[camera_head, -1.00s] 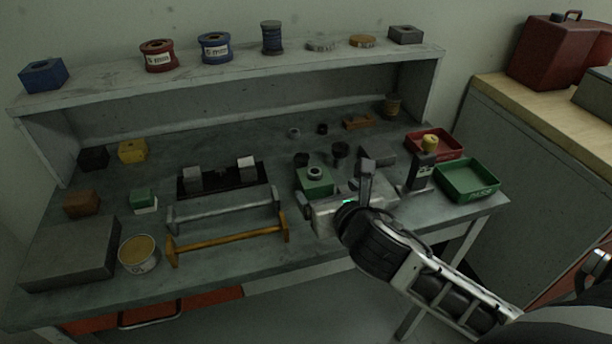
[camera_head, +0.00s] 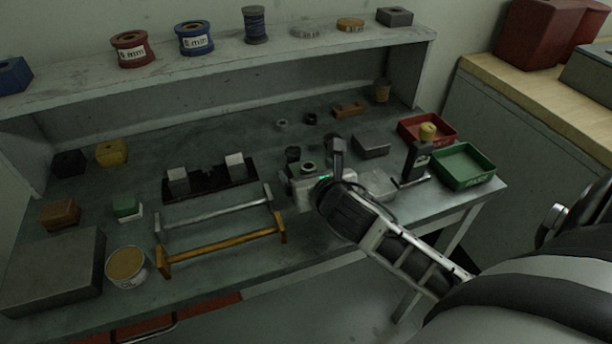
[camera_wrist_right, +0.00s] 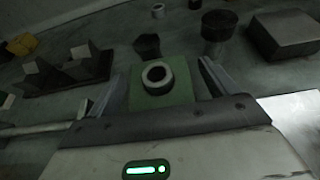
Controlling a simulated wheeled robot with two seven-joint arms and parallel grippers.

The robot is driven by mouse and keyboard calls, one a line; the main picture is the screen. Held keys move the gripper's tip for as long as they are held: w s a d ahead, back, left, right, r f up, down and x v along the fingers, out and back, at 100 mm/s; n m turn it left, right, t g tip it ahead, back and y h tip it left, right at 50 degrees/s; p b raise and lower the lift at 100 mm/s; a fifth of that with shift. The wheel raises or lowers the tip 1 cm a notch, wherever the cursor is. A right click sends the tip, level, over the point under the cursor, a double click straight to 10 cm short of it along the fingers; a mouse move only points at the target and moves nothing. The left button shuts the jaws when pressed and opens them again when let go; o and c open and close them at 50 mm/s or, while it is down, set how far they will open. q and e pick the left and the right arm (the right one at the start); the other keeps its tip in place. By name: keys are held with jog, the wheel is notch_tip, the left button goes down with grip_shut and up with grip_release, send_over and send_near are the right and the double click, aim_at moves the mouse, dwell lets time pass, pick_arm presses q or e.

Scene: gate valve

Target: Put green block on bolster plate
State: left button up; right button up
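The green block (camera_head: 297,171) has a light ring around a hole on its top. It stands on the bench, partly hidden by my right gripper (camera_head: 311,160) in the head view. In the right wrist view the green block (camera_wrist_right: 143,97) sits between the two fingers of the right gripper (camera_wrist_right: 160,72). The fingers are spread on either side, with narrow gaps seeming to show. I cannot tell for sure which piece is the bolster plate; a thick grey slab (camera_head: 52,272) lies at the bench's front left. My left gripper is not in view.
A black fixture (camera_head: 210,188) with two grey blocks and two bar handles (camera_head: 222,242) lie left of the gripper. Dark cups (camera_wrist_right: 218,25) stand just behind the block. A bottle (camera_head: 417,160), red tray (camera_head: 408,133) and green tray (camera_head: 463,182) are at right.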

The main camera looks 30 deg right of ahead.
jog(key=c, duration=1.5)
jog(key=shift+w+r, duration=0.1)
jog(key=shift+r, duration=0.1)
grip_shut()
jog(key=shift+r, duration=0.1)
